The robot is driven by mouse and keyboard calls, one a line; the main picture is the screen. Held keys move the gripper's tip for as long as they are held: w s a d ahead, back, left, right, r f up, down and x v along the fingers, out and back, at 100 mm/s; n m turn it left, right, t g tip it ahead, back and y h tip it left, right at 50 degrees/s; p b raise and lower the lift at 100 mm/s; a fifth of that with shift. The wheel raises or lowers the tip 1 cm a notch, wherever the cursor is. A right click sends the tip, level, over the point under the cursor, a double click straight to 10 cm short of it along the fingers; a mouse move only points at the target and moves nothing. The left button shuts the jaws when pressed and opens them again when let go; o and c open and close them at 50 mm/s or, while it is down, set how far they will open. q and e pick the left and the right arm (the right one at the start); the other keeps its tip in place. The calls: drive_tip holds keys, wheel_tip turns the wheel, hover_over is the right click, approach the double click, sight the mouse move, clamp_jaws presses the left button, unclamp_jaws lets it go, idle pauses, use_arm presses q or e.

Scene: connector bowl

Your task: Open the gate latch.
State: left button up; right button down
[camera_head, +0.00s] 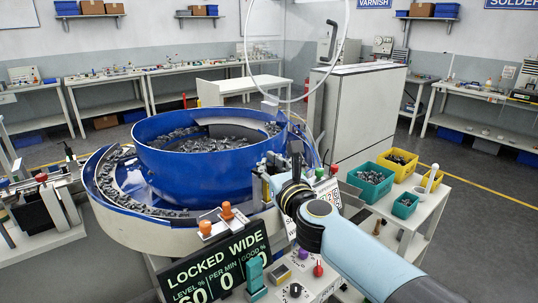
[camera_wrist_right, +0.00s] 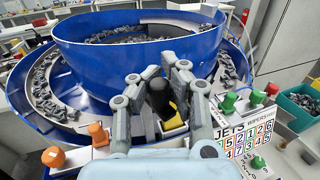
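A black knob-like part (camera_wrist_right: 158,92) with a yellow piece (camera_wrist_right: 173,118) below it sits at the bowl's near right rim in the right wrist view. It may be the gate latch; no label on it is readable. My right gripper (camera_wrist_right: 165,70) has its two fingers on either side of this black part. The fingertips are close together, but I cannot see whether they touch it. In the head view my right gripper (camera_head: 272,172) is at the same rim, and the latch is mostly hidden there. The sign (camera_head: 218,262) reads "LOCKED WIDE". My left gripper is not in view.
The blue bowl (camera_head: 190,172) holds many small grey parts. Orange knobs (camera_head: 227,211) stand left of my right gripper, green and red knobs (camera_wrist_right: 230,101) to its right. Yellow and teal bins (camera_head: 370,185) stand on a cart at right. A grey cabinet (camera_head: 350,110) stands behind.

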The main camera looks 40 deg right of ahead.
drive_tip(key=shift+s+a+f+m+g+h+b, duration=0.1)
drive_tip(key=shift+s+a+m+g+h+b, duration=0.15)
drive_tip(key=shift+m+h, duration=0.5)
drive_tip(key=shift+f+m+g+h+b, duration=0.15)
drive_tip(key=shift+m+g+h, duration=0.25)
drive_tip(key=shift+h, duration=0.55)
drive_tip(key=shift+s+m+h, duration=0.1)
drive_tip(key=shift+m+h, duration=0.15)
drive_tip(key=shift+h, duration=0.05)
drive_tip(key=c, duration=1.7)
unclamp_jaws()
drive_tip(key=shift+s, duration=0.1)
drive_tip(key=shift+c, duration=0.2)
drive_tip(key=o, duration=0.5)
drive_tip(key=shift+s+d+r, duration=0.15)
drive_tip(key=shift+s, duration=0.05)
drive_tip(key=shift+c, duration=0.2)
drive_tip(key=shift+o, duration=0.4)
drive_tip(key=shift+w, duration=0.25)
drive_tip(key=v, duration=0.7)
drive_tip(key=shift+s+a, duration=0.25)
drive_tip(key=shift+r, duration=0.1)
